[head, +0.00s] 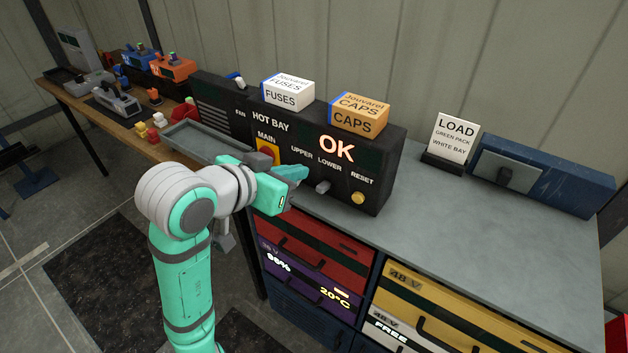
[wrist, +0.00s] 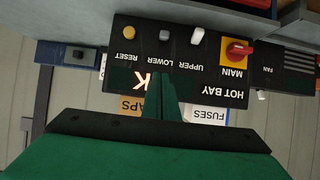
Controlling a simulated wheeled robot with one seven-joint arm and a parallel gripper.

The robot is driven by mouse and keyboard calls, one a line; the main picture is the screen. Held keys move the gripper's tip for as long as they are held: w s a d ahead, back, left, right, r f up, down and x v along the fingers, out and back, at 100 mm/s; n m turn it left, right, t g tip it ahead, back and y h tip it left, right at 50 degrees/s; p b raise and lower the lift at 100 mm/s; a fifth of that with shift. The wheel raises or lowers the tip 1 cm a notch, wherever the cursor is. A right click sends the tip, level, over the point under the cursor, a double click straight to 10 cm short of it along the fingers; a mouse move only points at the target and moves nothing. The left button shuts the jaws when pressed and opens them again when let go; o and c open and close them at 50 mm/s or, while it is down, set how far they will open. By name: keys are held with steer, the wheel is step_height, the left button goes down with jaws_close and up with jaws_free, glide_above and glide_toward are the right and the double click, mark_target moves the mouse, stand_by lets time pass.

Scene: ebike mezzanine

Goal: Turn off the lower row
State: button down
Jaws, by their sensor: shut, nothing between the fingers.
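The hot bay control box (head: 218,115) stands on the counter with a lit OK display. The grey LOWER switch (head: 323,187) pokes out under its label; it also shows in the upside-down wrist view (wrist: 166,33). The longer white UPPER switch (wrist: 197,36) is beside it and is hidden behind my gripper in the head view. The red MAIN knob (wrist: 238,50) sits on a yellow plate. The yellow RESET button (head: 358,198) is right of LOWER. My gripper (head: 303,173) is shut and empty, in front of the panel near the UPPER switch, apart from the LOWER switch.
A fuses box (head: 287,92) and a caps box (head: 358,114) stand on top of the control box. A LOAD sign (head: 455,137) and blue case stand on the right.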

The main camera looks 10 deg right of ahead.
glide_above(323, 187)
steer(key=a, duration=0.1)
steer(key=f, duration=0.2)
steer(key=s+f, duration=0.1)
steer(key=f, duration=0.1)
steer(key=shift+a+f, duration=0.2)
steer(key=shift+f, duration=0.05)
steer(key=shift+s+a+f, duration=0.1)
steer(key=shift+f, duration=0.95)
steer(key=shift+a+f, duration=0.1)
steer(key=shift+f, duration=0.95)
